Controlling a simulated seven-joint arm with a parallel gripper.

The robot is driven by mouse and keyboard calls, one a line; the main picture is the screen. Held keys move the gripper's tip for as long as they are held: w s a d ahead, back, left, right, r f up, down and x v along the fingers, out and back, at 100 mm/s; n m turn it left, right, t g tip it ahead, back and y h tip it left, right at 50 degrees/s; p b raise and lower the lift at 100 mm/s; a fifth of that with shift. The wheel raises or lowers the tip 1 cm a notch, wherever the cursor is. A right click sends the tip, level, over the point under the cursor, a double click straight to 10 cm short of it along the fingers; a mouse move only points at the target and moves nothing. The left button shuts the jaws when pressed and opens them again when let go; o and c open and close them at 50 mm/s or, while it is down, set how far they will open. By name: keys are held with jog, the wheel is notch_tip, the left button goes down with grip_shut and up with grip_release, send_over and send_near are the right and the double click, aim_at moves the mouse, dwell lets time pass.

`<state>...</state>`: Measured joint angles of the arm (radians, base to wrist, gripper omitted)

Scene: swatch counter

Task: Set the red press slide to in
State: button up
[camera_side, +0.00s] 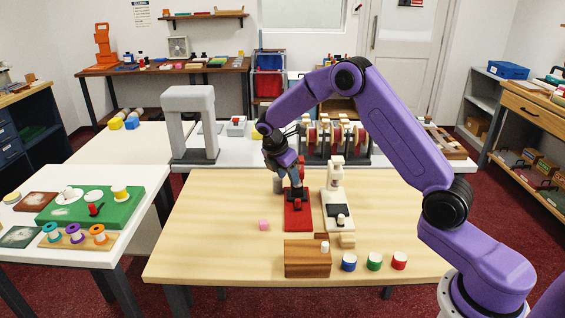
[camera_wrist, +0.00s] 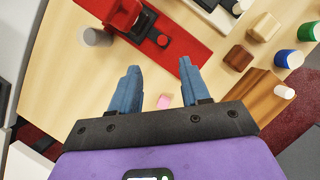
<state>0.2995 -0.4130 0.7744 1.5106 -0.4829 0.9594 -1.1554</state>
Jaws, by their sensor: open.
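The red press (camera_side: 297,214) stands on the wooden table, left of a white press (camera_side: 336,205). In the wrist view the red press (camera_wrist: 188,58) shows its long red base, a black part and a small round red knob at its side. I cannot tell from these frames how its slide is set. My gripper (camera_side: 283,178) is above and beside the back of the red press in the side view, partly overlapping it. In the wrist view my gripper (camera_wrist: 157,75) has its two blue fingers wide apart with nothing between them. The fingers appear apart from the press.
A pink cube (camera_side: 263,225) lies left of the red press. A wooden block (camera_side: 307,262) and blue, green and red-sided jars (camera_side: 374,262) stand at the front. A grey cylinder (camera_wrist: 96,37) stands beside the press. The table's left part is clear.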

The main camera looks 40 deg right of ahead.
jog(key=shift+v, duration=2.75)
jog(key=s+a+r+m+t+y, duration=0.1)
jog(key=s+a+r, duration=0.2)
jog(key=s+a, duration=0.45)
jog(key=s+a+r+m+y, duration=0.1)
jog(key=s+a+r+m, duration=0.3)
jog(key=s, duration=0.7)
jog(key=s+d+f+y, duration=0.1)
jog(key=s+f+y, duration=0.1)
jog(key=s, duration=2)
jog(key=shift+d+g+y, duration=0.4)
